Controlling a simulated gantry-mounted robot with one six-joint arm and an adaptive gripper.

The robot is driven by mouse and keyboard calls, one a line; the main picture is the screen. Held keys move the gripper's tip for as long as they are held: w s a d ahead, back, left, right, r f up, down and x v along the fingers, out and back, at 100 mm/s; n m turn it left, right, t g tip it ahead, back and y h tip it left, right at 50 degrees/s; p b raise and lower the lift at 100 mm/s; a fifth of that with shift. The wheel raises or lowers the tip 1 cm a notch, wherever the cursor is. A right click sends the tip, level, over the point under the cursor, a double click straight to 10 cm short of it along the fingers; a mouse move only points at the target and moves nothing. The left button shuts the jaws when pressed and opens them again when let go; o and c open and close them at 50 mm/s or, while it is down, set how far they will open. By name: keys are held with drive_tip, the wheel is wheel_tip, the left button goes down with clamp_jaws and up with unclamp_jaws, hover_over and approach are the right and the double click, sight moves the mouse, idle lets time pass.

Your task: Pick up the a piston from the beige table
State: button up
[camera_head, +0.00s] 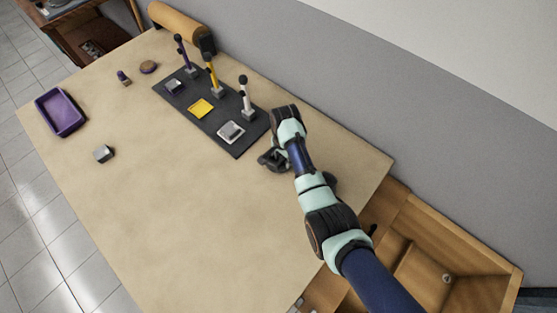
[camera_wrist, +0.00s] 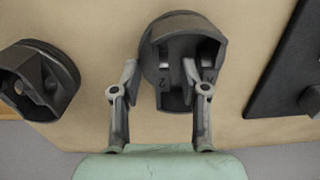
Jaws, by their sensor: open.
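In the wrist view, a dark grey piston (camera_wrist: 211,50) marked "2" lies on the beige table (camera_head: 190,220) ahead of my gripper (camera_wrist: 160,72). My gripper is open. Its left finger is beside the piston's left edge, and its right finger overlaps the piston's hollow middle in the picture. I cannot tell whether either finger touches it. A second dark piston (camera_wrist: 55,75) lies to the left, apart from the fingers. In the head view, my gripper (camera_head: 272,158) is low at the table's right part, and my arm hides most of the pistons.
A purple tray (camera_head: 61,112), a small grey block (camera_head: 103,154) and a tan roll (camera_head: 178,21) are farther left. The table's middle and front are clear. A wall runs behind.

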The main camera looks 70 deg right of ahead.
sight(283, 158)
clamp_jaws()
drive_tip(key=shift+r, duration=0.15)
idle(0.4)
wheel_tip(283, 158, up, 20)
drive_tip(key=p, duration=0.8)
